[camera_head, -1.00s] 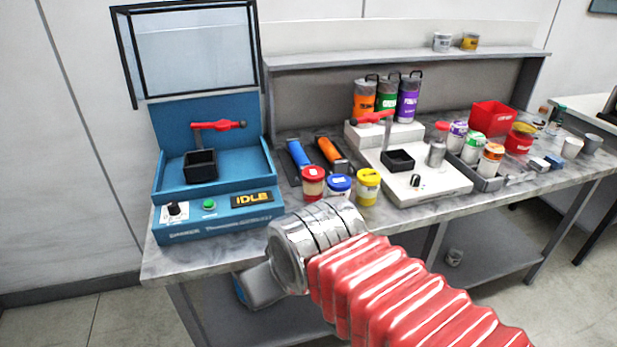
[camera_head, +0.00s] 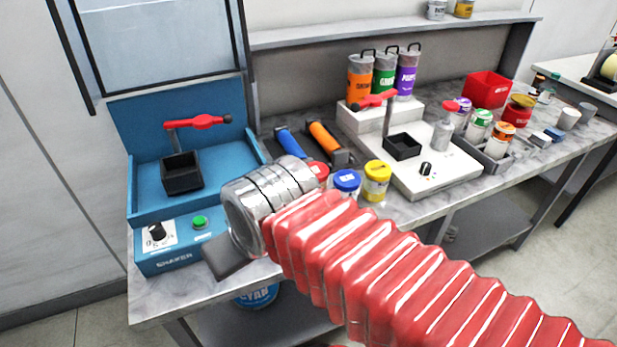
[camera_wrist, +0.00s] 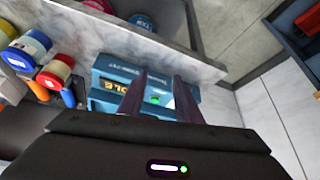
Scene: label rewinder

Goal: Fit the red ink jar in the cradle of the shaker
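The red ink jar (camera_head: 320,170) stands on the bench in the head view, mostly hidden behind my arm. In the wrist view its red lid (camera_wrist: 57,68) is at the left, beside a blue-lidded jar. The blue shaker (camera_head: 200,220) is at the left of the bench. Its cradle (camera_head: 181,174) is an open black box that looks empty, with a red-handled clamp (camera_head: 197,122) above it. My gripper (camera_wrist: 163,76) is open and empty, its fingers apart in front of the shaker's front panel. In the head view it is largely hidden behind my wrist.
Blue (camera_head: 346,184) and yellow (camera_head: 376,182) jars stand right of the red one. Blue and orange hand tools (camera_head: 325,142) lie behind them. A white machine (camera_head: 440,165) with a black holder is further right. A cyan bucket (camera_head: 257,295) sits below the bench.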

